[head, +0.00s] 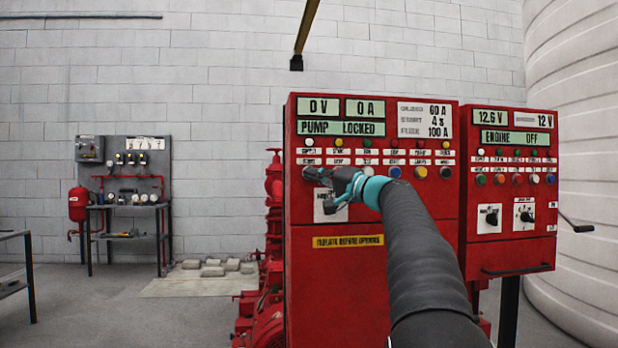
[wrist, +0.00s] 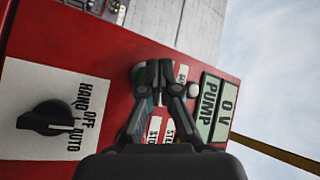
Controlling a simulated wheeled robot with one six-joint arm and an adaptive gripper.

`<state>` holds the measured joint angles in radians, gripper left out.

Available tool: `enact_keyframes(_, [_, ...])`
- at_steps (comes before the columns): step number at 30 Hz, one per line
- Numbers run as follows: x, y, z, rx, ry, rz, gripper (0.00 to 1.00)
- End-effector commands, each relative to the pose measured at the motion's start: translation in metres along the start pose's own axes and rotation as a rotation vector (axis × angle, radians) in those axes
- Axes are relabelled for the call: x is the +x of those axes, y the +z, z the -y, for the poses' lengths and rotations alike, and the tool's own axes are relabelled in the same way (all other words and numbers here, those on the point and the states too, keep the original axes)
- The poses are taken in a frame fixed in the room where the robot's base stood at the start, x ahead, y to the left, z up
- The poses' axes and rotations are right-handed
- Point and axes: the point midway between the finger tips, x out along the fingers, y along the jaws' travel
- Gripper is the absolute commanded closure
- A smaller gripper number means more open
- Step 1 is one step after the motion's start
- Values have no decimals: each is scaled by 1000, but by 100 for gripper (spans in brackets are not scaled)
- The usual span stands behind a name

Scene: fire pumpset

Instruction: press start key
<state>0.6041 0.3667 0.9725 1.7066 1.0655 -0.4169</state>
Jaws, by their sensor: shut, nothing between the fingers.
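The red pump control panel (head: 330,270) reads "PUMP LOCKED" on its display (head: 342,128). My gripper (head: 318,175) is shut and empty, its fingertips at the left end of the panel's button row. In the wrist view my shut fingertips (wrist: 158,75) are in front of a partly hidden round greenish button (wrist: 139,76). I cannot tell whether the fingertips touch the button. In the head view my gripper hides that button.
A HAND/OFF/AUTO selector knob (wrist: 48,120) is beside my gripper. A blue button (head: 394,172) and others continue the row rightward. A second red panel (head: 510,258) reads "ENGINE OFF" and has a crank handle (head: 577,226) sticking out right. Open floor lies left.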

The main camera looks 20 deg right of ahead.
Motion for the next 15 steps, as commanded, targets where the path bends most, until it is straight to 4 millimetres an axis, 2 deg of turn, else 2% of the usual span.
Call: enact_keyframes(15, [-5,4,3,0,0,0,100])
